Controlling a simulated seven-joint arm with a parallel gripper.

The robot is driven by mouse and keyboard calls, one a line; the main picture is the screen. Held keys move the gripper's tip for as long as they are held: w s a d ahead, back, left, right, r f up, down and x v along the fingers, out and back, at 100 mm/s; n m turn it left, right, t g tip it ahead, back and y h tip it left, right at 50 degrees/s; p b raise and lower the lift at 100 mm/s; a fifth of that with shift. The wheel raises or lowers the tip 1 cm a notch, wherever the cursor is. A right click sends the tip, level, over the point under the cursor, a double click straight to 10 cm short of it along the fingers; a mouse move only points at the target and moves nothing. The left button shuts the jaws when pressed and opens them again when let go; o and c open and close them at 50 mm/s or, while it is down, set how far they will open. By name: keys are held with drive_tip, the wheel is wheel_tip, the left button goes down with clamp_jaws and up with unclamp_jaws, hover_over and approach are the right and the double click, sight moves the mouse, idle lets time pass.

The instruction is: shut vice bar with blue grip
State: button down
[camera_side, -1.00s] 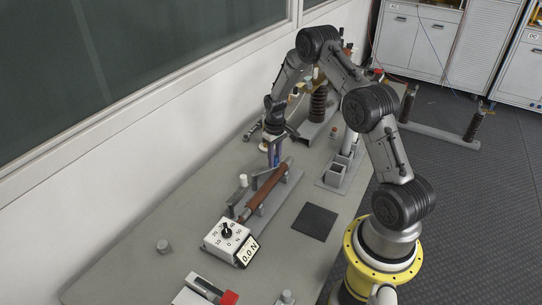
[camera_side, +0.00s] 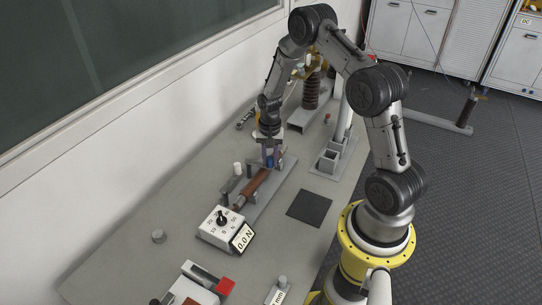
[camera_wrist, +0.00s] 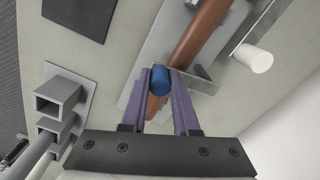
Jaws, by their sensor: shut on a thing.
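The vice (camera_side: 280,187) is a grey metal fixture on the bench with a brown fuse tube (camera_side: 250,189) lying along it. The tube also crosses the wrist view (camera_wrist: 199,35). My gripper (camera_side: 270,163) is over the far end of the tube. Its purple fingers (camera_wrist: 160,78) are shut on the round blue grip (camera_wrist: 159,80), seen end-on in the wrist view. The bar below the blue grip is mostly hidden. A white grip (camera_side: 237,168) stands on the tube's left side and shows at upper right in the wrist view (camera_wrist: 255,58).
A dial box with a 0.0 N display (camera_side: 227,230) stands at the tube's near end. A dark square pad (camera_side: 309,208) lies to the right. Square grey holders (camera_side: 329,160) stand behind the pad.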

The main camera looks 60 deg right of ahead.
drive_tip(key=shift+s+a+m, duration=0.1)
drive_tip(key=shift+a+m, duration=0.55)
drive_tip(key=shift+m, duration=0.15)
drive_tip(key=c, duration=0.7)
unclamp_jaws()
drive_tip(key=shift+o, duration=0.2)
wheel_tip(320, 180, up, 14)
drive_tip(key=shift+f, duration=0.1)
